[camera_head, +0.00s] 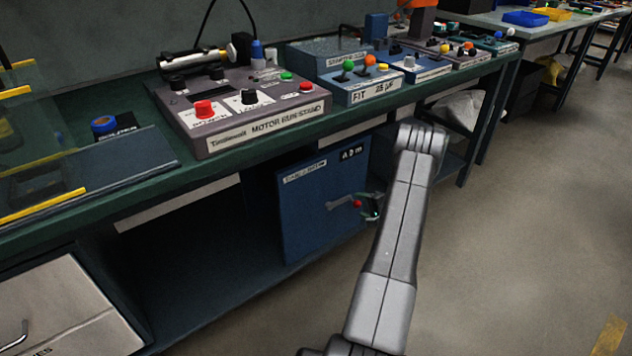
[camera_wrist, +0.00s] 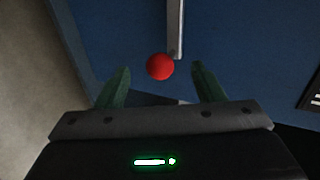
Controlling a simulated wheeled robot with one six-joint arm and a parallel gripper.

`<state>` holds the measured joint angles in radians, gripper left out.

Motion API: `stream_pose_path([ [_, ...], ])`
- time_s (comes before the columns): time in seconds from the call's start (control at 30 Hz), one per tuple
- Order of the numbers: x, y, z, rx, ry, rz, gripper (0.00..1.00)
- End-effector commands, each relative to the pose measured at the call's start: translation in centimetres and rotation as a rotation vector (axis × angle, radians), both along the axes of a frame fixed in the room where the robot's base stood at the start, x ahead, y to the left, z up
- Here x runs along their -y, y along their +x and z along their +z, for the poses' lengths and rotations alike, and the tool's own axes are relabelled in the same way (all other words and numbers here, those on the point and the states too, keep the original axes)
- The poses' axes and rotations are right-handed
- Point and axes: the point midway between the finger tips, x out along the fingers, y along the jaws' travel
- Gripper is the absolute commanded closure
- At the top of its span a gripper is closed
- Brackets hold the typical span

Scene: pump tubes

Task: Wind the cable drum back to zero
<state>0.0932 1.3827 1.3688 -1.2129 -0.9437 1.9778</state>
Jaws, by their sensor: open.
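A blue cabinet (camera_head: 312,225) stands under the bench, with labels on its front. A grey crank arm (camera_head: 338,202) with a red ball knob (camera_head: 357,203) sits on that front. In the wrist view the red knob (camera_wrist: 160,67) shows at the end of the grey crank arm (camera_wrist: 175,28), against the blue panel (camera_wrist: 235,50). My gripper (camera_head: 374,205) is at the knob, partly hidden by my arm. In the wrist view its two green fingers (camera_wrist: 160,72) are open, with the knob in line with the gap between them. I cannot tell how deep the knob sits. The drum itself is not visible.
The green bench (camera_head: 215,176) above carries a motor run stand (camera_head: 240,118) and several control boxes with coloured knobs. An open bay (camera_head: 215,245) lies left of the cabinet. A pale bag (camera_head: 458,108) lies on a lower shelf. The floor at the right is clear.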

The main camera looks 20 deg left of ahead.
Motion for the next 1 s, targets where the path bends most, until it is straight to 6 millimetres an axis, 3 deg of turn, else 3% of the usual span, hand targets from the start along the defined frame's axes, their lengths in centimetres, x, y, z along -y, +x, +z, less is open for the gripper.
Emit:
stream_pose_path([
  [0.53, 4.6, -3.5, 3.1, 0.0, -0.001, -0.001, 0.38],
  [1.0, 4.7, -3.7, 2.8, 0.0, 0.0, 0.001, 0.38],
])
